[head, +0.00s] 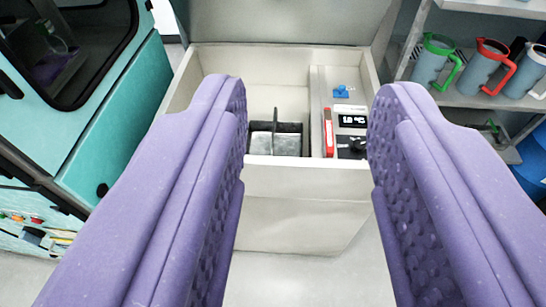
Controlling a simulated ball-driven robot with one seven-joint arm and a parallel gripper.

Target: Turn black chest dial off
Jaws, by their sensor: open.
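The chest (285,177) is a cream box with its lid (285,20) raised, standing ahead in the head view. A narrow panel on its right side carries the black dial (355,145), just below a small display (352,121) with lit digits. The dial's exact setting is too small to read. My gripper (311,100) has two purple padded fingers, spread wide with nothing between them. The fingers frame the chest in the picture. The right fingertip appears close beside the dial in the picture, and I see no contact.
A red handle-like piece (328,133) and a blue knob (340,91) sit on the panel. A dark metal holder (275,138) is inside the chest. A teal cabinet (125,115) stands left. A shelf (480,100) with handled mugs (432,62) stands right. Floor before the chest is clear.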

